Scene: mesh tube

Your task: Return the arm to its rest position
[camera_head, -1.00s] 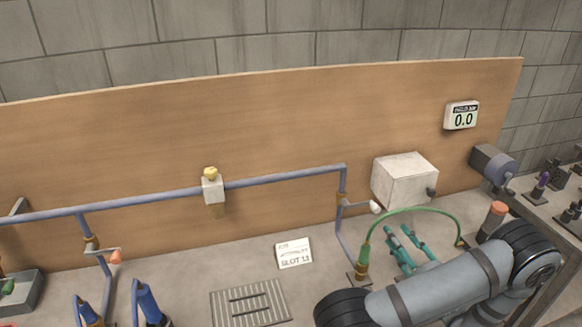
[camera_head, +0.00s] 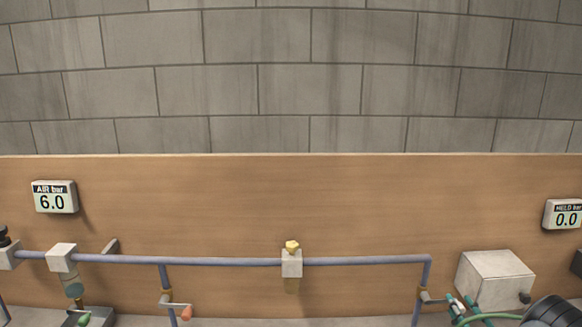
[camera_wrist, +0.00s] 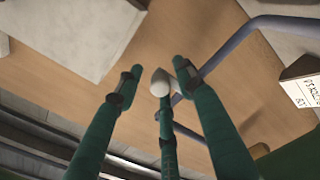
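My gripper (camera_wrist: 158,76) has green fingers with dark bands. In the wrist view they stand well apart and grip nothing that I can see. A white rounded knob (camera_wrist: 160,83) shows between the fingertips; I cannot tell whether a finger touches it. In the head view my gripper (camera_head: 466,306) is at the lower right, its teal fingers close to the tap on the pipe's right end and in front of the white box (camera_head: 494,278). Most of my arm is below the frame; only a dark joint shows at the lower right corner.
A blue pipe (camera_head: 365,261) runs along the wooden board (camera_head: 300,205), with a yellow-topped valve (camera_head: 291,260) and an orange-handled tap (camera_head: 180,311). The AIR gauge (camera_head: 54,197) reads 6.0; the HELD gauge (camera_head: 563,215) reads 0.0. A lettered card (camera_wrist: 302,88) shows in the wrist view.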

